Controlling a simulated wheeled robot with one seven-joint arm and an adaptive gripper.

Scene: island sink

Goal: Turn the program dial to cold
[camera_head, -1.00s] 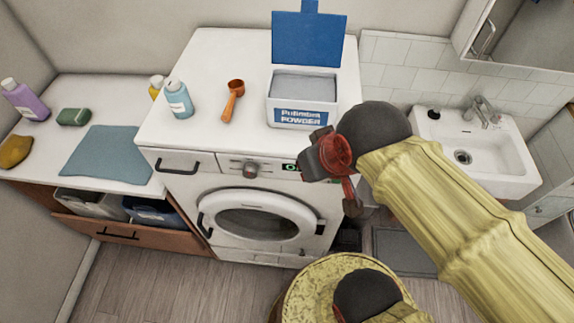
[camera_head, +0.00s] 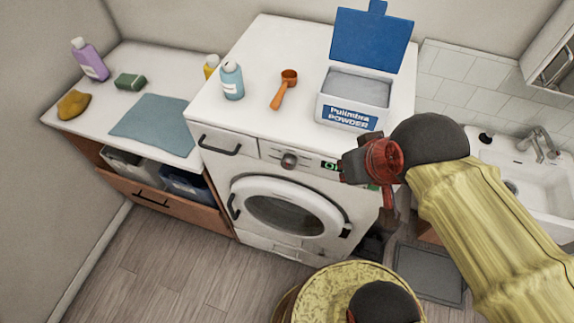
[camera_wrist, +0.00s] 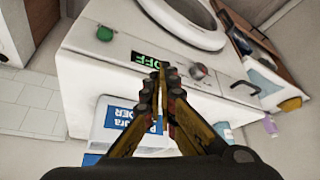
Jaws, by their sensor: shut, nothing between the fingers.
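The program dial (camera_head: 289,160) is a round knob with a reddish middle on the front panel of the white washing machine (camera_head: 290,205). It also shows in the wrist view (camera_wrist: 198,71), to the right of the display (camera_wrist: 148,59), which reads OFF. A green button (camera_wrist: 104,33) sits on the panel's other side. My gripper (camera_wrist: 163,72) is shut and empty, its fingertips over the panel in the wrist view, beside the display and apart from the dial. In the head view my gripper (camera_head: 388,205) is right of the dial, partly covering the display.
A counter with a blue cloth (camera_head: 153,120) is at left, above an open drawer (camera_head: 158,197). A sink (camera_head: 540,180) is at right.

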